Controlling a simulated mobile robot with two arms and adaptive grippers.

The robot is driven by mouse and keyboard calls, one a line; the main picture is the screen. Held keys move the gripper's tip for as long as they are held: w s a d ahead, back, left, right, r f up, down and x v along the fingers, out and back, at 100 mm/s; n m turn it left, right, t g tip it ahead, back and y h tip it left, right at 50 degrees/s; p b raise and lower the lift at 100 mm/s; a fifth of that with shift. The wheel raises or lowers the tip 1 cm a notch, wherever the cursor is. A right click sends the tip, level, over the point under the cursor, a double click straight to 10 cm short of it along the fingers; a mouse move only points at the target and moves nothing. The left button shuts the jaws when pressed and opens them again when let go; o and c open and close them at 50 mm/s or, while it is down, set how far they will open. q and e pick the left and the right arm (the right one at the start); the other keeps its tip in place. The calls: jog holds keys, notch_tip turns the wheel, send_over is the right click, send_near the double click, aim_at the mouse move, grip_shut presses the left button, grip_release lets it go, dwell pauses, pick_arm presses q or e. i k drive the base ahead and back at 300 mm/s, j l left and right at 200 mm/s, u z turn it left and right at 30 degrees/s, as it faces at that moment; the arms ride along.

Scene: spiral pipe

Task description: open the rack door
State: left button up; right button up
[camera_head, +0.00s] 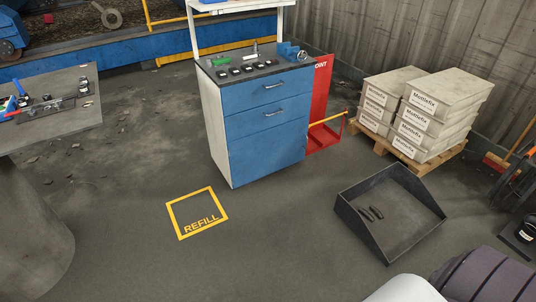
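No thing that is clearly a rack door shows in the head view. A blue-fronted cabinet (264,151) with white sides stands upright in the middle. Its front has two drawers with metal handles, an upper drawer (260,93) and a lower drawer (262,119). Below them is a plain blue panel (270,160) with no visible handle. All these fronts look shut. A red stand (322,110) with a partly hidden sign is just right of the cabinet. Neither of my grippers can be made out in this view.
A grey table (60,130) with tools is at left. An open dark bin (345,215) holding small dark pieces lies on the floor at right. Stacked boxes (430,107) sit on a pallet (445,160) behind it. Floor around the yellow REFILL square (185,233) is clear.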

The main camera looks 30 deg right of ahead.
aim_at(252, 156)
jog(key=i+l, duration=0.75)
jog(key=l, duration=0.2)
